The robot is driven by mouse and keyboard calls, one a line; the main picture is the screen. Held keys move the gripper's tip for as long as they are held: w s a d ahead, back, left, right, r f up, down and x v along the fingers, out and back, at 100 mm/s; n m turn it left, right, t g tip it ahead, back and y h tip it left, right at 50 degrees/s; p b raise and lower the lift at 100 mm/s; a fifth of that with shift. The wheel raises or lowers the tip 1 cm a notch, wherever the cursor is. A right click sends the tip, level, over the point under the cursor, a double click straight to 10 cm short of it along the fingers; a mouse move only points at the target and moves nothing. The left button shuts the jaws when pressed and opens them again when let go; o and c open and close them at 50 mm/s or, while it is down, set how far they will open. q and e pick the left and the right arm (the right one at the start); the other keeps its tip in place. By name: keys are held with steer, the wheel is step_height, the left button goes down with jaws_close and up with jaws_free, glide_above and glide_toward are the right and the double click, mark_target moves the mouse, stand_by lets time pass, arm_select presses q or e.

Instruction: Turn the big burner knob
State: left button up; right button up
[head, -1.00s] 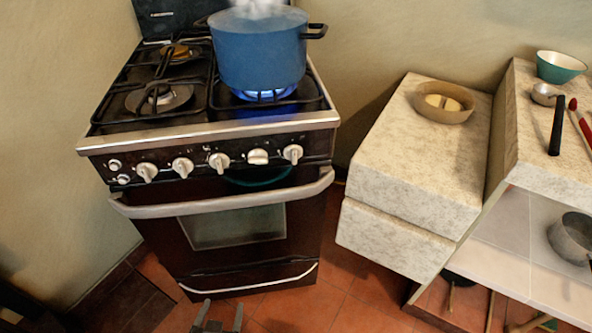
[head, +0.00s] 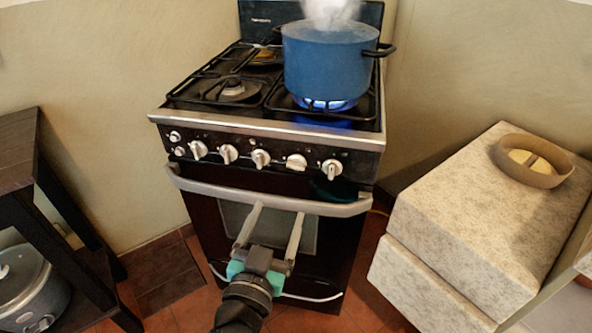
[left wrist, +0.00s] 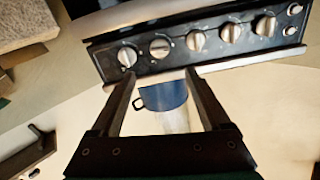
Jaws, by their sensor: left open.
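The stove (head: 275,130) has a dark front panel with a row of silver knobs. The one second from the right (head: 296,161) points sideways, unlike the upright rightmost knob (head: 332,169). I cannot tell which is the big burner knob. The left wrist view shows the panel upside down, with the sideways knob (left wrist: 160,47) and the end knob (left wrist: 126,57). My left gripper (head: 279,210) is open and empty, in front of the oven door below the knobs. Its fingers (left wrist: 155,82) show apart and touch no knob in the left wrist view. My right gripper is not in view.
A steaming blue pot (head: 330,65) stands over a lit front-right burner. The oven handle (head: 270,200) crosses below the panel. A stone-topped cabinet (head: 470,215) with a bowl (head: 533,160) stands right; a dark shelf (head: 20,165) with a cooker (head: 30,285) stands left.

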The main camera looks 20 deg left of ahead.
mark_target(295, 169)
arm_select(q)
steer(key=w, duration=1.1)
steer(key=shift+w+a+p, duration=0.15)
steer(key=shift+a+p, duration=0.05)
steer(key=shift+p, duration=0.1)
steer(key=shift+w, duration=0.8)
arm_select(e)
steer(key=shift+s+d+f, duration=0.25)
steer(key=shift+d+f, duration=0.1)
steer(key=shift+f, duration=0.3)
arm_select(q)
jaws_close()
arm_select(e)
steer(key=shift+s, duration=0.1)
